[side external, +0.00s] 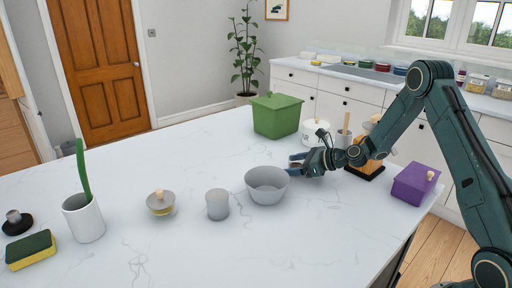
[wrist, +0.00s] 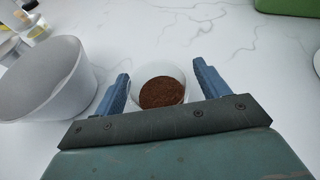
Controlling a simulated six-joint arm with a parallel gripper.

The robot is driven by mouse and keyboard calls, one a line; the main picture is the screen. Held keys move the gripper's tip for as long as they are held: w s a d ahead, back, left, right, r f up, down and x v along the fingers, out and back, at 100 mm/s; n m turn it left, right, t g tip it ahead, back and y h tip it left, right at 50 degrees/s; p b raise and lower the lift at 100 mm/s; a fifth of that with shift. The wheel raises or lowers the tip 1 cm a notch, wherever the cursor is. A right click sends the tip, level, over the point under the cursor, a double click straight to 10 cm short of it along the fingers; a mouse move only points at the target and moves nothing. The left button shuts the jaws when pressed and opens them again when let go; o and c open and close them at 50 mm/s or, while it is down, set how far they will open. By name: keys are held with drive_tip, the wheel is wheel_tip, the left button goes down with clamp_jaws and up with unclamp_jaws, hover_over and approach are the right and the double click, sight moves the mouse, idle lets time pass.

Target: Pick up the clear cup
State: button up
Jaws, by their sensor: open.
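A small pale, clear-looking cup (wrist: 174,74) with brown grainy contents stands on the counter in the wrist view. My gripper (wrist: 162,75) is open, with one blue finger on each side of the cup; gaps show between the fingers and its wall. In the side view my gripper (side external: 297,161) is low over the counter, just behind and right of the grey bowl (side external: 267,186). The cup is mostly hidden there by the bowl and gripper. The bowl also shows close to the left finger in the wrist view (wrist: 45,85).
A green box (side external: 278,115), a white canister (side external: 315,131) and a purple box (side external: 414,184) stand behind and to the right.

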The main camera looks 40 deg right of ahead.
drive_tip(key=shift+c, duration=0.2)
drive_tip(key=c, duration=1.1)
drive_tip(key=shift+r, duration=0.2)
wheel_tip(320, 180, up, 20)
drive_tip(key=shift+f, duration=0.15)
idle(0.4)
